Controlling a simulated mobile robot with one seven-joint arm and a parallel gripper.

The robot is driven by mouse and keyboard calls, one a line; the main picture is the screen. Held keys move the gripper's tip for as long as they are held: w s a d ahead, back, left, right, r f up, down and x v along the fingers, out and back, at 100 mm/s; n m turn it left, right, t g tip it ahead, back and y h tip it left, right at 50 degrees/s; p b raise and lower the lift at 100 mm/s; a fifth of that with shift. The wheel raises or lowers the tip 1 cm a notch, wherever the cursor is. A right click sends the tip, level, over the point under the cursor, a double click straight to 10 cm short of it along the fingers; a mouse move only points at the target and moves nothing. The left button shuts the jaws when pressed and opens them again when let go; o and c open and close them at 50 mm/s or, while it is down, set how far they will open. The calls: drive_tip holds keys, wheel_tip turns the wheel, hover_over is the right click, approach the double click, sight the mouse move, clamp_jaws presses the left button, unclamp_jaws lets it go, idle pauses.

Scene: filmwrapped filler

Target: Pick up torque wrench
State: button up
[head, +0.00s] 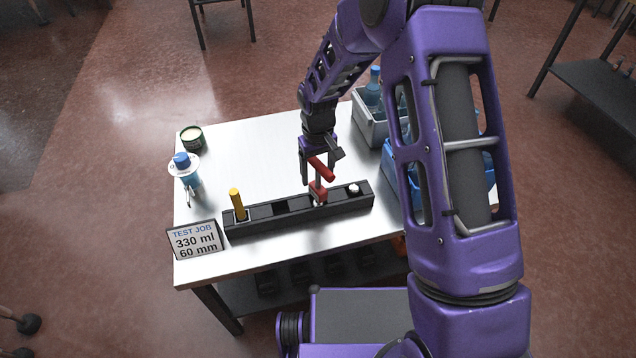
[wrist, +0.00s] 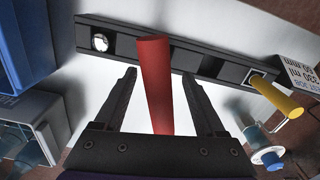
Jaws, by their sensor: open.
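A red-handled tool (head: 322,168), which looks like the torque wrench, stands upright, slightly tilted, in a slot of a long black rack (head: 275,213) on the table. Its red handle (wrist: 154,80) also shows in the wrist view, running between my fingers. My gripper (wrist: 158,73) is open, with one finger on each side of the handle and a visible gap to both. In the head view my gripper (head: 317,172) hangs over the rack at the tool. The lower end of the tool is partly hidden.
A yellow-handled tool (head: 237,203) stands at the rack's left end, and a silver round part (head: 354,188) sits at its right end. A sign (head: 195,241), a blue-capped bottle (head: 187,172) and a tin (head: 192,138) are at left. Grey (head: 371,127) and blue crates are at right.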

clamp_jaws()
idle(0.3)
idle(0.3)
